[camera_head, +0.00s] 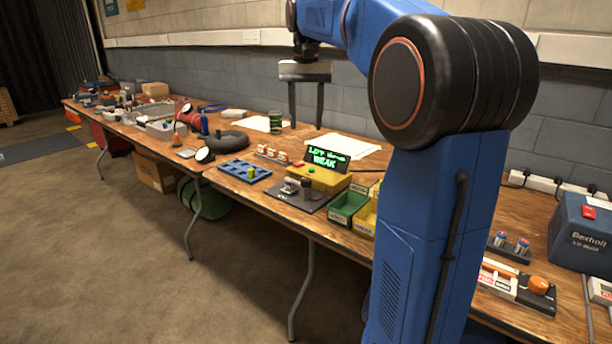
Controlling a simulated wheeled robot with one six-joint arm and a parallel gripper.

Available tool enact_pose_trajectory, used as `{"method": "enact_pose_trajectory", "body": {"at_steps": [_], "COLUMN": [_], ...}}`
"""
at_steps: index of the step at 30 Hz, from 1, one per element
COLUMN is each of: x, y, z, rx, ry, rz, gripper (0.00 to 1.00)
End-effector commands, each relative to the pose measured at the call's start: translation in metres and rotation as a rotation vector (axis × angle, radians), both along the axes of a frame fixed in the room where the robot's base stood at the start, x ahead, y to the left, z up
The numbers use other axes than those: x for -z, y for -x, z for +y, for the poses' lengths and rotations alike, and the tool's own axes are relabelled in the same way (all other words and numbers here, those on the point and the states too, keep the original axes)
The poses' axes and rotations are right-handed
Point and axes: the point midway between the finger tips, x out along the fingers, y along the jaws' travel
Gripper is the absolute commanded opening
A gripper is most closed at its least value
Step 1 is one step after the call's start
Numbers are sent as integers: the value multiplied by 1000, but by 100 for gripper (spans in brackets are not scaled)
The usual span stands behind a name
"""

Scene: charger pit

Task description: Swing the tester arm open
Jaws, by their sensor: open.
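The tester is a yellow box (318,178) with a lit green display (327,158) whose lower line appears to read "WEAK". In front of it, a dark base plate (311,204) carries a small metal fixture with a black upright knob (306,186). This looks like the tester arm, but it is too small to tell whether it is open or closed. My gripper (306,125) points down with its two fingers apart and nothing between them. It hangs in the air, appearing above and behind the tester, clear of it.
Green and yellow bins (348,206) stand right of the tester. A blue tray (244,171) lies to its left, with a dark ring (222,141) behind. A green can (275,119) and white papers (345,145) are farther back. My arm hides part of the wooden table.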

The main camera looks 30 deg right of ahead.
Motion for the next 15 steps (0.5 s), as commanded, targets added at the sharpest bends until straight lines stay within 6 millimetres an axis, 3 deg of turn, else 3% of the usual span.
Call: {"method": "enact_pose_trajectory", "body": {"at_steps": [5,15], "x": [20,80], "y": [1,1], "z": [0,0], "rx": [0,-1], "ry": [0,0], "rz": [2,2], "gripper": [45,45]}}
